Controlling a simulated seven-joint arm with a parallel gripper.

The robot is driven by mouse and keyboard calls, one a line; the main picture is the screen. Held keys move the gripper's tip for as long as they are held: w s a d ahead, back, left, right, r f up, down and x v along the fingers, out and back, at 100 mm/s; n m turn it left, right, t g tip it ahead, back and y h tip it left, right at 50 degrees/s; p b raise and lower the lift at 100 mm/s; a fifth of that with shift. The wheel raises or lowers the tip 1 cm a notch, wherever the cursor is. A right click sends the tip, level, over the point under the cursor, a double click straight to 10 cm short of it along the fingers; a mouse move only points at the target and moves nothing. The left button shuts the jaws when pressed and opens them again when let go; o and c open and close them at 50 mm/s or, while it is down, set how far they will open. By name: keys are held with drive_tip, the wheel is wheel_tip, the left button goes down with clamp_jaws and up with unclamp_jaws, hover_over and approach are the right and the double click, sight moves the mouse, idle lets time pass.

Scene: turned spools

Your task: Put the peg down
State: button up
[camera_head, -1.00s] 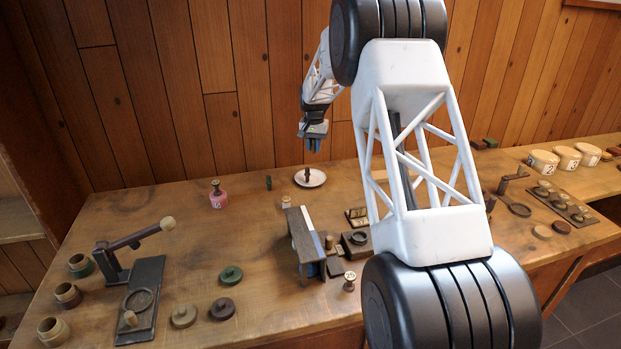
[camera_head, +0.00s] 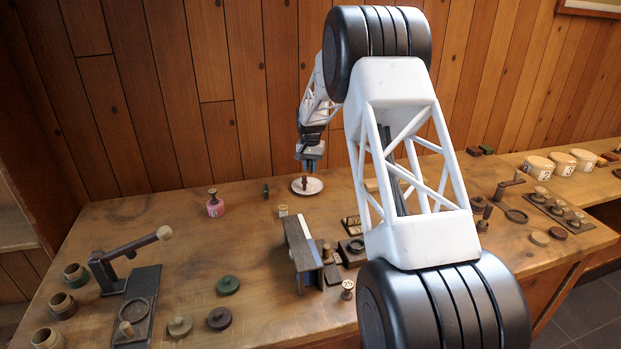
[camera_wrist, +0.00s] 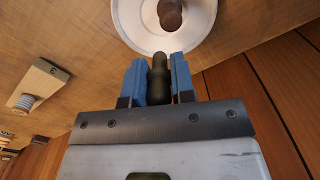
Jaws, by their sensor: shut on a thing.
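My gripper (camera_wrist: 160,78) is shut on a dark olive peg (camera_wrist: 158,82), held between its two blue fingers in the wrist view. The peg's rounded end shows between the fingertips. In the head view my gripper (camera_head: 309,164) hangs just above the white dish (camera_head: 318,187) at the back of the bench; the held peg is too small to make out there. The dish also shows in the wrist view (camera_wrist: 203,30), just beyond the fingertips. A brown turned piece (camera_wrist: 170,14) stands in the dish and shows in the head view too (camera_head: 305,183).
Left of the dish stand a small dark green piece (camera_head: 266,191) and a pink pot with a dark knob (camera_head: 214,204). A wooden stand (camera_head: 300,243) is nearer the front. A lever press (camera_head: 128,262) is at the left. Bare bench lies between them.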

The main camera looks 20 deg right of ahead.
sight(311, 173)
drive_tip(key=shift+f, duration=0.1)
drive_tip(key=shift+f, duration=2.4)
drive_tip(key=shift+f, duration=0.1)
drive_tip(key=o, duration=0.9)
wheel_tip(311, 173, up, 12)
drive_tip(key=shift+r, duration=0.15)
